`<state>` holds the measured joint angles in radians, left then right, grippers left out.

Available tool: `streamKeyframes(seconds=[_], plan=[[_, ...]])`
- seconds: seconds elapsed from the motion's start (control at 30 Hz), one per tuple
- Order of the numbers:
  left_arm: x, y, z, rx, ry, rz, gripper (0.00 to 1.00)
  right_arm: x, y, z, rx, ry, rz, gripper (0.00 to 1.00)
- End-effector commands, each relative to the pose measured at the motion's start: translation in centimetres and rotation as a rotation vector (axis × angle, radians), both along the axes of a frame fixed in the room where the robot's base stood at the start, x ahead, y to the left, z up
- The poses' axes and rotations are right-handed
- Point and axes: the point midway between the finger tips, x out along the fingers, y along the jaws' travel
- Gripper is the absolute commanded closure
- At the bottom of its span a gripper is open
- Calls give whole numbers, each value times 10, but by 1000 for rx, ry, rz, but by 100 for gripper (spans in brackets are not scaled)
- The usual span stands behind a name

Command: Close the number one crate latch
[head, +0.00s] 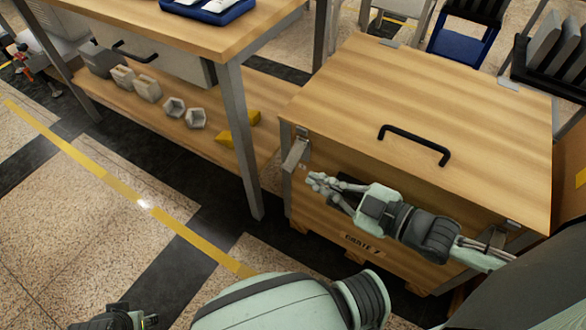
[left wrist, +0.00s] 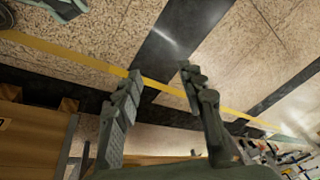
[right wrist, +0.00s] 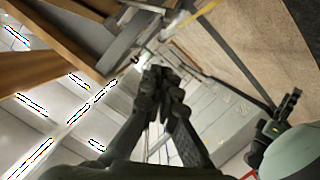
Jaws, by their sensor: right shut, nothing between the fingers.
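The wooden crate (head: 300,215) has its lid (head: 430,90) down, with a black handle (head: 415,145) on top. A grey metal latch (head: 296,152) is at the crate's front left corner; its plate hangs at a slant, angled out from the wall. Another metal fitting (head: 511,226) is at the front right. I cannot read which latch is number one. My right gripper (head: 318,181) is shut and empty, just right of and below the left latch, apart from it. In the right wrist view its fingertips (right wrist: 165,76) meet near a grey metal piece (right wrist: 125,40). My left gripper (left wrist: 158,78) is open and empty over the floor.
A wooden workbench (head: 240,40) with a lower shelf stands left of the crate, its metal leg (head: 242,150) close to the latch corner. The shelf holds several small bins and a yellow object (head: 240,130). Chairs stand behind the crate.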

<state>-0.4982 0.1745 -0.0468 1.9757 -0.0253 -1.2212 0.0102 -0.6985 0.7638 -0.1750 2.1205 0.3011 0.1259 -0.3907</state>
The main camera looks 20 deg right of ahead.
Motion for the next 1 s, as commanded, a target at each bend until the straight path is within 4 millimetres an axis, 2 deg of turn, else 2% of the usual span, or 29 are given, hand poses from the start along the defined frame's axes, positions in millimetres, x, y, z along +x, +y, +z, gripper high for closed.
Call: streamKeyframes(seconds=[0.4, 0.5, 0.63, 1.0], plan=[[-1, 2, 16, 8, -10, 5, 60, 72, 43, -17, 2, -4, 1, 100], [0, 4, 23, 16, -15, 2, 60, 75, 35, -35, -4, 2, 1, 100], [3, 4, 31, 19, -26, 2, 60, 80, 29, -46, -4, 0, 0, 100], [3, 4, 38, 21, -29, 2, 60, 81, 26, -52, 0, 1, 1, 100]])
